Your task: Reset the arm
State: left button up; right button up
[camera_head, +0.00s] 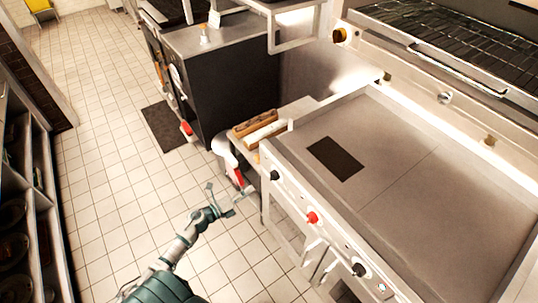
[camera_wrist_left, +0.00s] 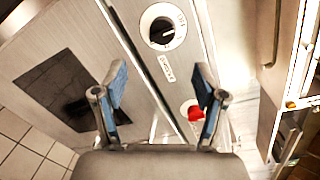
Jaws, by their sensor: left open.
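My left arm comes in from the lower left in the head view, over the tiled floor. My left gripper (camera_head: 228,203) is open and empty, left of the griddle counter's front panel. In the left wrist view the two blue-padded fingers of the left gripper (camera_wrist_left: 160,95) stand apart with nothing between them. Beyond them is the counter's front panel with a black knob (camera_wrist_left: 162,32) and a red knob (camera_wrist_left: 193,110). My right gripper shows in neither view.
The steel griddle (camera_head: 400,180) with a dark square (camera_head: 335,159) fills the right side. A black cabinet (camera_head: 235,90) stands behind. Wooden-looking containers (camera_head: 255,123) sit beside the griddle. Shelves (camera_head: 35,190) line the left. The tiled floor (camera_head: 105,150) between is clear apart from a dark mat (camera_head: 168,127).

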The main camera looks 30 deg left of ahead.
pick_arm(q)
jog(key=s+d+f+n+g+y, duration=0.15)
jog(key=s+f+n+y, duration=0.25)
jog(key=f+n, duration=0.55)
jog(key=s+f+n+g+y, duration=0.4)
jog(key=f+n, duration=0.3)
jog(key=f, duration=0.5)
jog(key=s+d+f+n+g+h, duration=0.1)
jog(key=s+d+f+n+g, duration=0.3)
jog(key=s+d+f, duration=0.3)
jog(key=s+d+f+n+g+h, duration=0.1)
jog(key=s+d+f+n+g, duration=0.3)
jog(key=s+d+f, duration=0.4)
jog(key=s+d+g, duration=0.1)
jog(key=s+d, duration=0.1)
jog(key=s, duration=0.4)
jog(key=shift+s+h, duration=0.3)
